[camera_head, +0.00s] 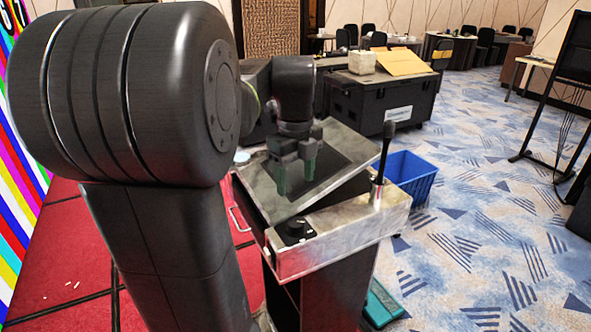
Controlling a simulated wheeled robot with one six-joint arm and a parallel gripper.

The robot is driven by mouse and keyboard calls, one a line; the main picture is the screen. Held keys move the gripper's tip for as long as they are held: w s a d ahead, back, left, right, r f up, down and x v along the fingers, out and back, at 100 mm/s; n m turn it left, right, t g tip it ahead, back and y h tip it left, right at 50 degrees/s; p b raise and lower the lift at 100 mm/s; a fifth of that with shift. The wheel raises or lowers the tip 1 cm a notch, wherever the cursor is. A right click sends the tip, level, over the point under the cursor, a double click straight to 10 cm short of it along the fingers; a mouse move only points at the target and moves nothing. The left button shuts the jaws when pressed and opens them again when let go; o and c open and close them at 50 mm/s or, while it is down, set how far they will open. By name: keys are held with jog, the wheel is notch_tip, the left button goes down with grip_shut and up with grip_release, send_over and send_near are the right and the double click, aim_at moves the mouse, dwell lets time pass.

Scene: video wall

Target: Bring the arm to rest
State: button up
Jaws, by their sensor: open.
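My gripper (295,180) hangs from my arm in the middle of the view, pointing down. Its two greenish fingertips are apart, and I see nothing between them. It is in front of the tilted dark panel (338,150) of a metal-framed console; I cannot tell whether it touches the panel. My arm's large dark links fill the left side and hide part of the floor and the console's left side.
A black case (385,100) stands further back. The patterned carpet (490,230) at right is mostly clear.

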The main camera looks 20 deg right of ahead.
aim_at(295, 222)
jog(key=shift+r, duration=0.9)
jog(key=shift+f, duration=0.15)
notch_tip(295, 222, down, 14)
jog(key=shift+r, duration=0.2)
jog(key=shift+r, duration=0.1)
